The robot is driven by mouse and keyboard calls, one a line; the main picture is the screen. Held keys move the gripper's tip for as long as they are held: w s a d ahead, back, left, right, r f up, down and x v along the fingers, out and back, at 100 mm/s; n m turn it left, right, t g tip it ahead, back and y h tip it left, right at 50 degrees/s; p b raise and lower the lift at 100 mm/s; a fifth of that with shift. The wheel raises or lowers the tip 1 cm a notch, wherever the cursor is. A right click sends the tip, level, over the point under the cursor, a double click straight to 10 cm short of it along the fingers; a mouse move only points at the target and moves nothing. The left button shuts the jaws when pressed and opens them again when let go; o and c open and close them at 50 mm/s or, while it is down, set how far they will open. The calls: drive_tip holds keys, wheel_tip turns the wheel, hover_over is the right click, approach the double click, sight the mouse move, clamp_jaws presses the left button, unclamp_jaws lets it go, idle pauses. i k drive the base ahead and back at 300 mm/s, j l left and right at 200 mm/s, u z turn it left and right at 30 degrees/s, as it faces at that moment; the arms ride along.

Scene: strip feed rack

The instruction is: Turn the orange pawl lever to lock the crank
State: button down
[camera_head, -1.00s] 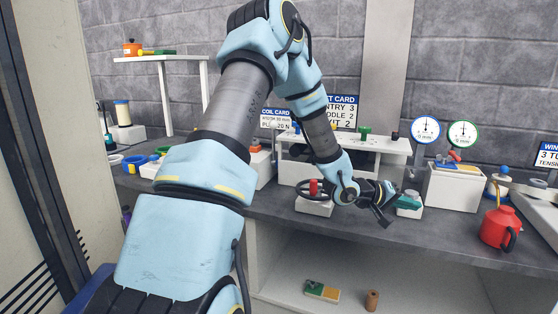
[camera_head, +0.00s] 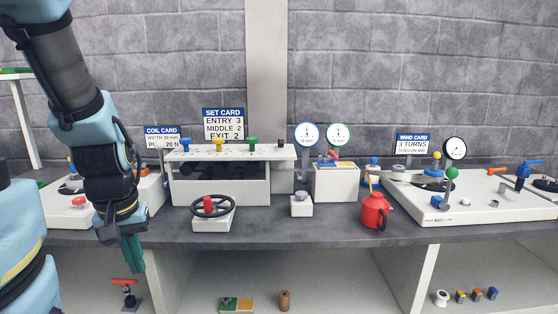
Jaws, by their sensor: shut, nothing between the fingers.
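My gripper (camera_head: 132,253), with teal fingers pointing down, hangs at the left in front of the bench edge. It looks shut and empty and touches nothing that I can see. A white winding board (camera_head: 480,204) stands on the bench at the far right, well away from my gripper. On it I see a crank-like part with a green knob (camera_head: 452,173). A small orange lever-like part (camera_head: 497,171) lies at the board's back right; it is too small to tell its exact setting or whether it touches the crank.
A black handwheel with a red knob (camera_head: 212,208), a small white stand (camera_head: 301,206) and a red can (camera_head: 375,210) stand along the bench. A white rack (camera_head: 222,190) with coloured knobs is behind. A red-topped clamp (camera_head: 125,282) is on the lower shelf.

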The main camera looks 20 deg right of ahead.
sight(491, 170)
drive_tip(key=k+l, duration=0.1)
drive_tip(key=l, duration=1.4)
drive_tip(key=k+l+z, duration=0.1)
drive_tip(key=l, duration=2.95)
drive_tip(key=k+z, duration=0.05)
drive_tip(key=k, duration=0.05)
